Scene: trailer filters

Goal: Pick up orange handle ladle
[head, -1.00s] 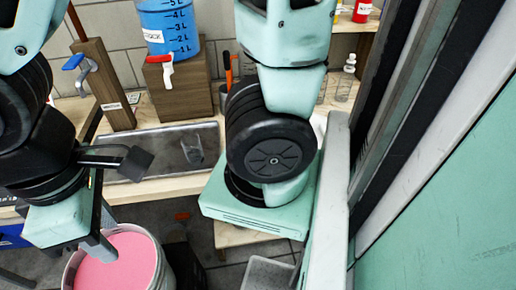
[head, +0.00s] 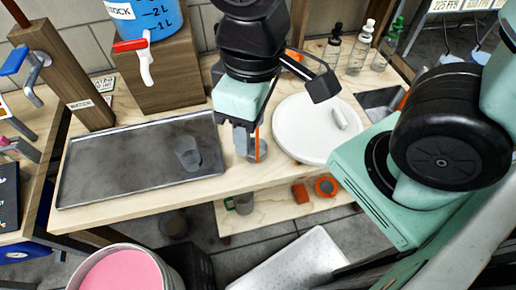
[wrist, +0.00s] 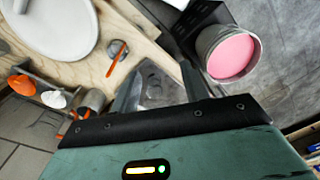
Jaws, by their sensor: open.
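The orange-handled ladle (head: 257,143) is beside the white round basin on the wooden counter. In the wrist view its thin orange handle (wrist: 114,63) and small dark bowl lie just outside the left finger, by the basin. My gripper (head: 243,128) points down over the counter, close to the ladle in the head view and partly covering it. In the wrist view the fingers of my gripper (wrist: 158,85) are spread apart with nothing held between them. I cannot tell whether a finger touches the ladle.
The metal tray (head: 110,160) with a small clear cup (head: 188,155) lies left of my gripper. The white basin (head: 300,145) is on the right, with bottles (head: 357,50) behind it. A pink-filled bucket (head: 125,272) stands in front. Orange and white items (wrist: 53,98) show at the wrist view's left.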

